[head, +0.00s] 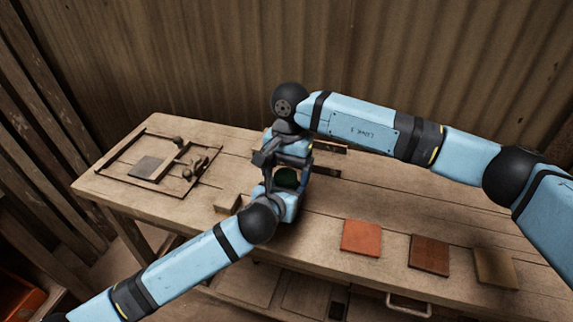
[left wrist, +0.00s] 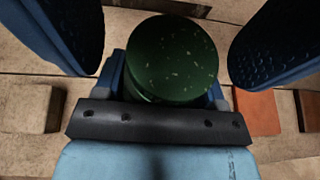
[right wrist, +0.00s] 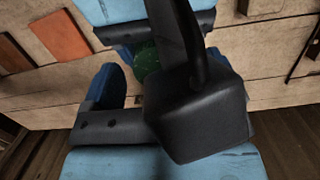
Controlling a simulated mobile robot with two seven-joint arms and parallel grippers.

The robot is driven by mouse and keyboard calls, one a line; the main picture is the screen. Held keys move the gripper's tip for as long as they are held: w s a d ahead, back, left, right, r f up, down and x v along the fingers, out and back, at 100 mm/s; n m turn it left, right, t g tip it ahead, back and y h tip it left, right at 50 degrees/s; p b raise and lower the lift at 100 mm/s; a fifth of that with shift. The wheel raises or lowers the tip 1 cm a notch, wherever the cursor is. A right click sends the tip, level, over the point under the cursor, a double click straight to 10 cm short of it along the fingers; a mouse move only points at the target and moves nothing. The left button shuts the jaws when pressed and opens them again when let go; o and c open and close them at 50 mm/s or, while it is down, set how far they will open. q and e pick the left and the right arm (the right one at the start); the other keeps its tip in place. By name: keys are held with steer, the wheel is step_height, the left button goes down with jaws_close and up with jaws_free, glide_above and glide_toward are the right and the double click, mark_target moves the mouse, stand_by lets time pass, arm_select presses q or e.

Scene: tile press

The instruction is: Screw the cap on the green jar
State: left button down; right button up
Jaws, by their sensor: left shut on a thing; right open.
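The green jar (head: 287,177) stands between my two grippers over the workbench. In the left wrist view its top is a dark green, speckled round face (left wrist: 172,55); I cannot tell a separate cap from the jar body. My left gripper (head: 284,189) is shut on the jar from the near side. My right gripper (head: 290,162) is open above it, its two dark blue fingers spread left and right of the green top in the left wrist view. In the right wrist view the jar (right wrist: 146,60) is partly hidden behind a black part.
On the workbench (head: 420,203), orange (head: 361,238), brown (head: 429,254) and tan (head: 495,268) tiles lie along the front right. A small wooden block (head: 228,202) sits left of the grippers. A dark press frame (head: 187,178) lies further left. A corrugated wall (head: 200,60) stands behind.

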arm_select(q)
steer(key=shift+r, duration=0.1)
arm_select(e)
steer(key=c, duration=1.1)
steer(key=o, duration=1)
steer(key=shift+r, duration=0.1)
steer(key=shift+r, duration=2.2)
steer(key=o, duration=0.4)
steer(key=shift+r, duration=0.1)
step_height(320, 180, up, 12)
steer(key=w, duration=0.1)
steer(key=shift+w+d+f, duration=0.2)
steer(key=shift+w+d, duration=0.1)
steer(key=shift+w, duration=0.05)
